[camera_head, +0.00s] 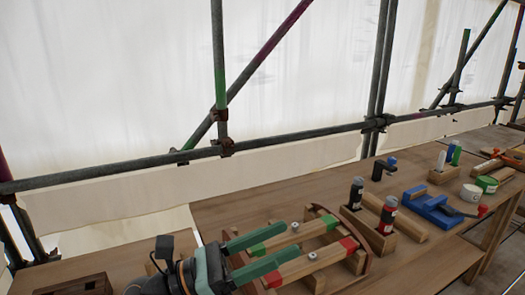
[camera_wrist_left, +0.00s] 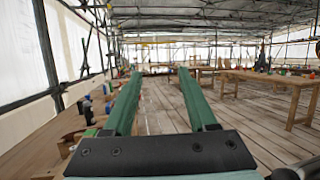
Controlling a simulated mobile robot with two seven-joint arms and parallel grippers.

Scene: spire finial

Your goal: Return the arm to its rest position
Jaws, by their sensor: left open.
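My left gripper (camera_head: 275,247) comes in from the bottom of the head view, its two green fingers spread apart. In the left wrist view the fingers (camera_wrist_left: 159,72) are parallel with a wide empty gap, pointing level out over the plank floor. In the head view the fingers overlap the near ends of a wooden frame with two bars, one with a green band (camera_head: 257,250) and one with a red band (camera_head: 348,245). I cannot tell from this view how far above the frame they are. My right gripper is in neither view.
Another table (camera_wrist_left: 270,84) stands across the floor.

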